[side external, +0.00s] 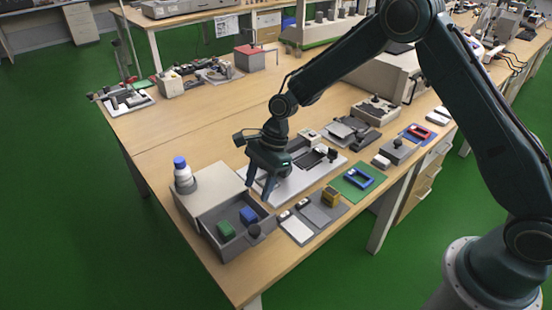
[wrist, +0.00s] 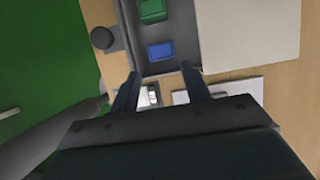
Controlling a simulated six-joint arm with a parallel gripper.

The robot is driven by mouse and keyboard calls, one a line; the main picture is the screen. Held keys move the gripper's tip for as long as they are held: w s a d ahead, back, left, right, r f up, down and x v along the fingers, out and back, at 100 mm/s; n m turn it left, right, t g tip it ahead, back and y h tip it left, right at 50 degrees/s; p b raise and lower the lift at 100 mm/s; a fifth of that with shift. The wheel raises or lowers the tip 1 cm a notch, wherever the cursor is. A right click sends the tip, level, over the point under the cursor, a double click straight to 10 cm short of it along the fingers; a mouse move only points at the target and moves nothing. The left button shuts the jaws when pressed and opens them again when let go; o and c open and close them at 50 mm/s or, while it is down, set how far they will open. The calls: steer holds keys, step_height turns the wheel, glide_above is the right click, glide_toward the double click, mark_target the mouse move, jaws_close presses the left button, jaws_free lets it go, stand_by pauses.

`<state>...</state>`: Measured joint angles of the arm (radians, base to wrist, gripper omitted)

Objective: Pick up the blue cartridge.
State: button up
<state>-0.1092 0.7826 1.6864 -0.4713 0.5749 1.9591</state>
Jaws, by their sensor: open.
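The blue cartridge (side external: 248,215) lies in the open grey drawer (side external: 236,246) at the front left of the table, beside a green cartridge (side external: 226,229). In the wrist view the blue cartridge (wrist: 160,50) is ahead of my fingertips, and the green cartridge (wrist: 152,10) is beyond it. My gripper (side external: 257,192) is open and empty, above the table just to the right of the drawer. In the wrist view its two fingers (wrist: 160,72) stand apart, pointing at the drawer's near end.
A beige cabinet (side external: 208,188) adjoins the drawer, with a blue-capped bottle (side external: 182,172) on it. A dark round knob (side external: 254,231) sits at the drawer front.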

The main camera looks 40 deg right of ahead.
mark_target(250, 213)
steer(key=shift+x, duration=1.8)
steer(key=shift+x, duration=2.6)
steer(key=shift+w+d, duration=0.1)
steer(key=shift+d, duration=0.05)
steer(key=c, duration=0.6)
